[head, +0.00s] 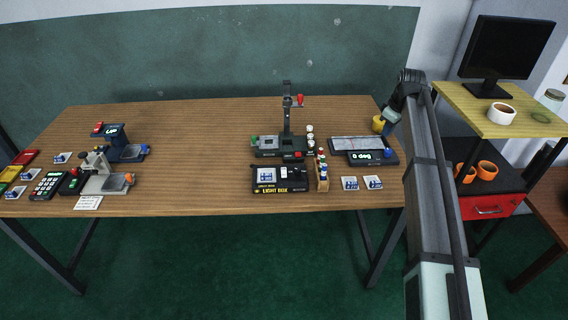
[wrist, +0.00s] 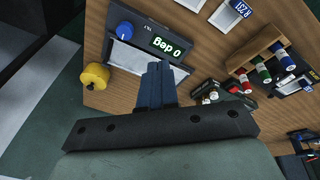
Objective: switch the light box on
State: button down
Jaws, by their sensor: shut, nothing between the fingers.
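The light box (head: 279,190) is a flat black unit with yellow "LIGHT BOX" lettering near the front edge of the table. It carries a pale panel with a blue picture on its left and a small white part on its right. I cannot tell whether its panel is lit. My gripper (wrist: 154,72) is shut and empty, above the right end of the table by the "0 deg" unit (wrist: 150,42). In the head view my gripper (head: 388,116) is small and far right of the light box; its fingertips are hard to make out.
A wooden rack of bottles (head: 322,178) stands against the light box's right side. A stand (head: 287,120) with a red knob rises behind it. A yellow knob (head: 378,123) is near my gripper. The table's middle, left of the light box, is clear (head: 190,150).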

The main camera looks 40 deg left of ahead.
jog(key=s+a+n, duration=0.5)
jog(key=s+a, duration=0.7)
jog(key=a, duration=0.1)
jog(key=r+n+h, duration=0.1)
jog(key=n, duration=0.4)
send_over(284, 169)
jog(key=s+d, duration=0.1)
jog(key=s, duration=0.1)
jog(key=shift+w+d+r+g, duration=0.15)
jog(key=shift+w+g, duration=0.1)
jog(key=shift+g, duration=0.15)
jog(key=f, duration=0.4)
jog(key=w+a+f, duration=0.1)
jog(key=f, duration=0.9)
jog(key=shift+w+a, duration=0.15)
jog(key=shift+f, duration=0.1)
jog(key=shift+f, duration=0.15)
